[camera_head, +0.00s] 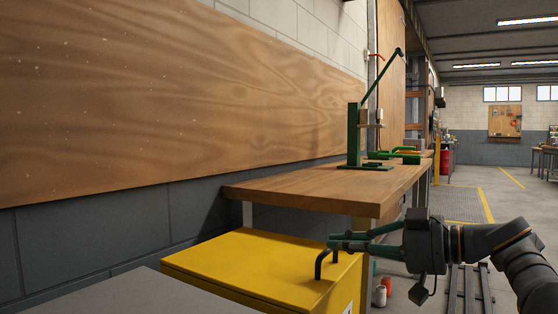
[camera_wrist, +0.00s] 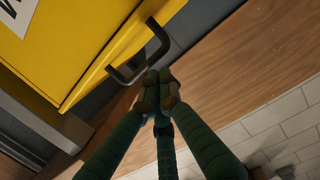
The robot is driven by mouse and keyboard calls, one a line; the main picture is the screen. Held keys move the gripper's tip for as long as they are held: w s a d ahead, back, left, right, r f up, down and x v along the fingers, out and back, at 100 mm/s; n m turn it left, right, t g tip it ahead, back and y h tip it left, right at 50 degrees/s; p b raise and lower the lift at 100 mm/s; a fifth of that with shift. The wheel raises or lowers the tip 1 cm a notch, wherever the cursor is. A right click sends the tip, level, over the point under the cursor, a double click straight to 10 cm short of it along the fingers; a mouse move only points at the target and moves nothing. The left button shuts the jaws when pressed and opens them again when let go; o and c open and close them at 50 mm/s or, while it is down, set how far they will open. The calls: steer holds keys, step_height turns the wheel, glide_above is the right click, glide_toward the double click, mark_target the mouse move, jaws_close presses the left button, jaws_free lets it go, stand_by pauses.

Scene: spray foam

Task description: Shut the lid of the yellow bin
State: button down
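The yellow bin (camera_head: 262,268) stands at the lower middle of the head view. Its lid lies about level over it; I cannot tell whether a gap is left under it. A black handle (camera_head: 320,264) rises from the lid's right end. In the wrist view the bin's yellow front (camera_wrist: 75,40) carries a white label, and the handle (camera_wrist: 140,62) sticks out at the lid edge. My gripper (camera_head: 335,241) is at the handle, with its green fingertips just above or against it. In the wrist view the fingertips (camera_wrist: 157,80) are drawn together with nothing visible between them.
A wooden workbench (camera_head: 300,190) stands behind the bin, with a green stand (camera_head: 354,140) on it. A grey surface (camera_head: 130,295) lies at the lower left. Red and white cans (camera_head: 383,290) stand on the floor. Open floor extends to the right.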

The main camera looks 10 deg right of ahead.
steer(key=r+p+v, duration=0.2)
steer(key=p+v, duration=0.1)
steer(key=v, duration=0.8)
steer(key=shift+w+a, duration=0.15)
steer(key=shift+w, duration=0.05)
steer(key=b+x, duration=0.1)
steer(key=x, duration=0.2)
steer(key=f+b+x, duration=0.1)
steer(key=x, duration=0.3)
steer(key=f+b+x, duration=0.1)
steer(key=x, duration=0.2)
steer(key=shift+w+a+b, duration=0.15)
steer(key=shift+b, duration=0.25)
steer(key=shift+a+f, duration=0.1)
steer(key=shift+f, duration=0.4)
steer(key=shift+r, duration=0.1)
